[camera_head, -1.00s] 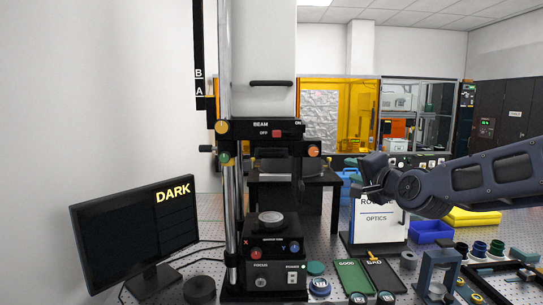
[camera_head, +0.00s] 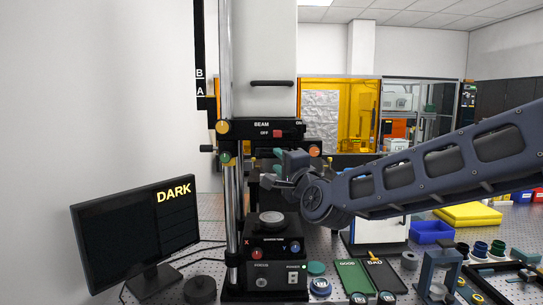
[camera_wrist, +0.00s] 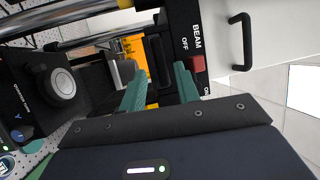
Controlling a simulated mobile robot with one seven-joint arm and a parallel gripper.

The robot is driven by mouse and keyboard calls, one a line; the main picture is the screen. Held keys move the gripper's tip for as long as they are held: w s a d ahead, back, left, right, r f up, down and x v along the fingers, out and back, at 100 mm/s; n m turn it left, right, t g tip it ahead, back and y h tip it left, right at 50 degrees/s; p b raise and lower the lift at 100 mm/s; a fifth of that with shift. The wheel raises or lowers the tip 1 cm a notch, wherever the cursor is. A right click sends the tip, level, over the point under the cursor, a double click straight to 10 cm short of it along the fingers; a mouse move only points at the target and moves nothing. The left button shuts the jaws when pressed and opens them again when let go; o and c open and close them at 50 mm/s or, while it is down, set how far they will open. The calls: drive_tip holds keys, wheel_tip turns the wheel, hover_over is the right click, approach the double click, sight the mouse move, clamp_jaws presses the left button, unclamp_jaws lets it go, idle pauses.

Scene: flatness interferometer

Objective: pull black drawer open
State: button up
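The black instrument column carries a black head marked BEAM (camera_head: 262,126), with a red switch (camera_head: 278,133) beside the word OFF. In the wrist view, a dark upright bar on a black face (camera_wrist: 154,52) next to the BEAM panel looks like the front of the black drawer; I cannot tell how far out it is. My gripper (camera_head: 272,167) is in front of the column, just below the BEAM head. In the wrist view its two green fingers (camera_wrist: 161,72) are apart and empty, pointing at that face. My wrist partly hides the area in the head view.
Below is a round metal stage (camera_head: 271,218) on a black base with knobs. A monitor (camera_head: 135,235) reading DARK stands at left. GOOD and BAD trays (camera_head: 353,276) lie at right.

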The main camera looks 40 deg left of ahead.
sight(272, 155)
drive_tip(key=shift+x, duration=2.85)
clamp_jaws()
